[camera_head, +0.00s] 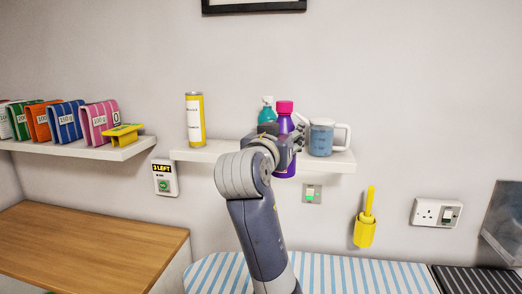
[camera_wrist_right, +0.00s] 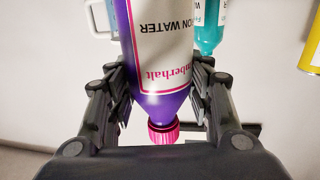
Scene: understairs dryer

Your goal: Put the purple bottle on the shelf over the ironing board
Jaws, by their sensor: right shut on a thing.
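The purple bottle (camera_head: 285,125) with a pink cap is upright in my right gripper (camera_head: 292,143), in front of the shelf (camera_head: 215,151) over the ironing board (camera_head: 345,275). Its lower end shows below the shelf's front edge. In the right wrist view the bottle (camera_wrist_right: 165,98) appears upside down, with my right gripper's fingers (camera_wrist_right: 158,98) on both sides of it. The gripper and forearm hide part of the bottle and the middle of the shelf. My left gripper is not in view.
The shelf holds a yellow can (camera_head: 195,120) at left, a teal bottle (camera_head: 267,112) behind my gripper and a blue jug (camera_head: 322,138) at right. Bare shelf shows between can and gripper. Left are another shelf (camera_head: 60,148) with boxes and a wooden worktop (camera_head: 90,240).

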